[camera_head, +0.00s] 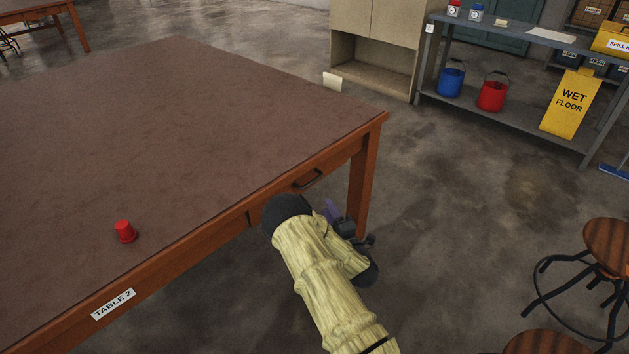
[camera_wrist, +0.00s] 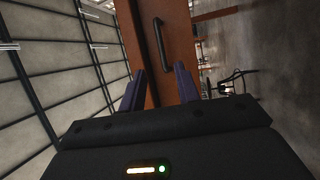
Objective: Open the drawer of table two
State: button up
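Table two (camera_head: 190,120) is a wooden table with a brown top, and its "TABLE 2" label (camera_head: 113,304) is on the front apron. The drawer handle (camera_head: 309,179) is a dark bar on the apron near the right corner; the drawer looks closed. In the wrist view the handle (camera_wrist: 159,44) lies ahead, beyond the fingertips. My gripper (camera_wrist: 160,85) has its two purple fingers apart with nothing between them, and it is short of the handle. In the head view my sleeved arm hides most of my gripper (camera_head: 336,213), beside the table's front side.
A red cup (camera_head: 124,231) stands upside down on the table near its front edge. Stools (camera_head: 606,245) stand at the lower right. A grey shelf (camera_head: 515,95) holds a blue and a red bucket and a yellow sign. The floor between is clear.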

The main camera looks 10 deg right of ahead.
aim_at(313, 182)
jog(key=b+x, duration=0.1)
jog(key=x, duration=1)
jog(key=shift+a+b, duration=0.1)
jog(key=shift+b, duration=0.2)
jog(key=shift+c, duration=0.2)
grip_shut()
